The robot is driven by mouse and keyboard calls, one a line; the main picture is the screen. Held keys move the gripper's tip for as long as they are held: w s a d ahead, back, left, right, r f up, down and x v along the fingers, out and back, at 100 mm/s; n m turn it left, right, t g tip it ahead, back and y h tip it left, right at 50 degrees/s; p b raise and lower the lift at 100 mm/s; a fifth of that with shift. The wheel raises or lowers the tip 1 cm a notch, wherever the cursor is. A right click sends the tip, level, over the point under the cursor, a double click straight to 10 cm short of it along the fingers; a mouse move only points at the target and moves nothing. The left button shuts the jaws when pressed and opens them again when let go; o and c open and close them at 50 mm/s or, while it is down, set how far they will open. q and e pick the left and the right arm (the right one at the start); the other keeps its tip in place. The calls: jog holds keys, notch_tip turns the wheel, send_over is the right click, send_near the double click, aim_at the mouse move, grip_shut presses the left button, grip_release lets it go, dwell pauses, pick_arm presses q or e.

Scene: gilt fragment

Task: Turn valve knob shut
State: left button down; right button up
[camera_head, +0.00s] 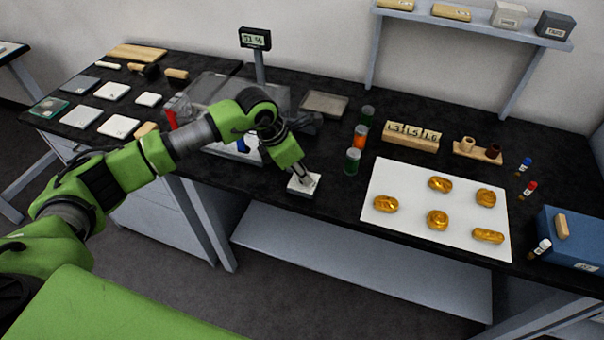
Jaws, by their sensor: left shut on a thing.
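A small white block (304,185) sits near the front edge of the black bench, left of the white sheet. My left gripper (303,177) points down at its top, with its fingertips close together and shut on a small part there. The fingers mostly hide this part, so its shape and turn angle cannot be told; it appears to be the valve knob. My right gripper is not in view.
A clear case (205,95) stands behind my left arm. Green and orange jars (352,161) stand just right of the gripper. A white sheet (410,220) holds several gold pieces. A display (255,39) reads about 51 %.

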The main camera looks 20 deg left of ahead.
pick_arm(q)
jog(key=n+y+b, duration=0.1)
jog(key=n+b, duration=0.1)
jog(key=n+t+b, duration=0.1)
jog(key=n, duration=0.2)
jog(key=shift+d+f+n+y+b, duration=0.15)
jog(key=shift+n+y+b, duration=0.15)
jog(key=shift+y+b, duration=0.1)
jog(key=n+y+b, duration=0.1)
jog(key=n+b, duration=0.1)
jog(key=n, duration=0.1)
jog(key=shift+d, duration=0.1)
jog(key=shift+n+y+b, duration=0.5)
jog(key=shift+n+b, duration=0.4)
jog(key=shift+n, duration=0.2)
jog(key=shift+r, duration=0.2)
jog(key=c, duration=1.8)
grip_release()
jog(key=shift+c, duration=0.2)
jog(key=v, duration=1.2)
jog(key=shift+s, duration=0.2)
jog(key=shift+d+f, duration=0.1)
jog(key=shift+f, duration=0.05)
